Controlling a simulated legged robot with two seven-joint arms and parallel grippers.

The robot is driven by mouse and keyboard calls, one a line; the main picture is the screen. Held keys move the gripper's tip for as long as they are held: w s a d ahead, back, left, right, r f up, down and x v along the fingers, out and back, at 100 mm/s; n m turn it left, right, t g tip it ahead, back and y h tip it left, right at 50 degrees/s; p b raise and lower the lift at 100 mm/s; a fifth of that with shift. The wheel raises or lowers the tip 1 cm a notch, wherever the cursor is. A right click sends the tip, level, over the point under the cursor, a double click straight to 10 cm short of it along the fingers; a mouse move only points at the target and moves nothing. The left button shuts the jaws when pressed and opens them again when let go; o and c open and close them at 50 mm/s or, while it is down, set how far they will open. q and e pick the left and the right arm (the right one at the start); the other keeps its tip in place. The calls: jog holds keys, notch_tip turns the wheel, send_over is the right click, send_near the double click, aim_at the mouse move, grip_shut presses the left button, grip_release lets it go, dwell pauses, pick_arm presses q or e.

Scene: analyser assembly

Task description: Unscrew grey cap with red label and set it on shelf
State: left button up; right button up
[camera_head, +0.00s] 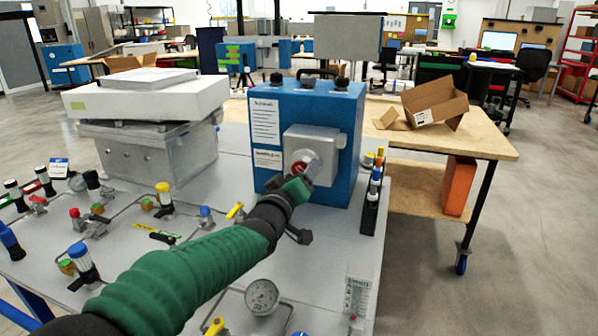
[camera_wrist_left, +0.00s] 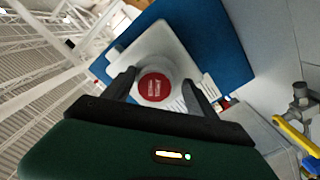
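The grey cap with the red label (camera_head: 303,165) sits on the front of a grey block (camera_head: 326,146) on the blue analyser box (camera_head: 341,105). In the left wrist view the cap's round red label (camera_wrist_left: 154,87) faces the camera. My left gripper (camera_head: 300,178) is at the cap, partly covering it in the head view. Its two dark fingers (camera_wrist_left: 158,90) stand apart on either side of the cap; a gap shows between at least the right finger and the cap. I cannot tell whether the left finger touches. My right gripper is not in view.
A black rack with small coloured-top bottles (camera_head: 371,200) stands right of the blue box. A metal box with a white lid (camera_head: 150,150) stands left. Valves, tubing and a pressure gauge (camera_head: 262,297) cover the bench front. A wooden table (camera_head: 480,141) holds an open cardboard box (camera_head: 436,103).

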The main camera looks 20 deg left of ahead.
pick_arm(q)
jog(key=m+b, duration=0.3)
jog(key=m, duration=0.4)
jog(key=m+b, duration=0.3)
jog(key=m, duration=0.4)
jog(key=m+b, duration=0.3)
jog(key=m, duration=0.4)
jog(key=shift+s+a+r+b, duration=0.1)
jog(key=shift+a+r+b, duration=0.1)
jog(key=shift+r+b, duration=0.2)
jog(key=shift+r+m, duration=0.15)
jog(key=shift+m, duration=0.95)
jog(key=shift+r+m, duration=0.15)
jog(key=shift+m, duration=0.25)
jog(key=shift+r, duration=0.1)
